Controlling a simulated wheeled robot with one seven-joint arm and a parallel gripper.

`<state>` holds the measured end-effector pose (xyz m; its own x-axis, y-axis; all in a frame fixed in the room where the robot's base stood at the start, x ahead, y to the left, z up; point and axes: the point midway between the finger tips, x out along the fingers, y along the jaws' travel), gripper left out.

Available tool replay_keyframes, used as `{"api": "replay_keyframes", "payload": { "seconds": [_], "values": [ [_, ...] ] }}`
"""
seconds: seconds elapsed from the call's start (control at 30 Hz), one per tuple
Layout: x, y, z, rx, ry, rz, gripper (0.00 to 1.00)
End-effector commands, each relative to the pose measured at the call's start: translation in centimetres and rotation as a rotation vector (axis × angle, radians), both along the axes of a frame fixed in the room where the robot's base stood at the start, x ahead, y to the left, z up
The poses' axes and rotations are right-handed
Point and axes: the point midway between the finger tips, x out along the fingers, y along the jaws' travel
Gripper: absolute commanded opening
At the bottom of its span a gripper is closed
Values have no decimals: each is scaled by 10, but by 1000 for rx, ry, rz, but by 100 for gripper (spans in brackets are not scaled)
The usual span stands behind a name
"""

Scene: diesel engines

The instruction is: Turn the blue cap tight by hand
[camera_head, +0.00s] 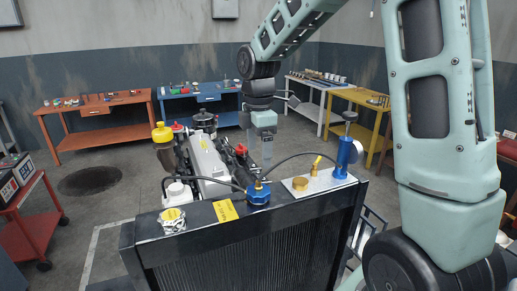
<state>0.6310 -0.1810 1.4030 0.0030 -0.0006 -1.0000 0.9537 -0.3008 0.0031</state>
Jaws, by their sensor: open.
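The blue cap (258,192) sits on top of the black radiator (190,232), near the middle of its top edge, with a brass fitting on it and a black hose leading off. How tightly it is seated cannot be seen. My gripper (261,155) points down, above and behind the cap in the picture, over the engine side. It is open and apart from the cap, with nothing seen between its fingers.
A blue hand pump (345,158) stands at the radiator's right end, joined by the curved black hose (300,155). A brass cap (300,184) lies on a light plate beside it. The engine (208,158), with red and yellow caps, is behind. Workbenches line the walls.

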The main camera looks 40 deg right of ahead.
Motion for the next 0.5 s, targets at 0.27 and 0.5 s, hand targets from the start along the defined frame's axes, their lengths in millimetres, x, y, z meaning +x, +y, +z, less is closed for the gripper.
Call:
{"api": "replay_keyframes", "payload": {
  "seconds": [0.27, 0.5],
  "values": [
    [2, -1, -14, 1, 4, 28, 85],
    [1, -1, -39, 0, 4, 27, 85]
  ]
}}
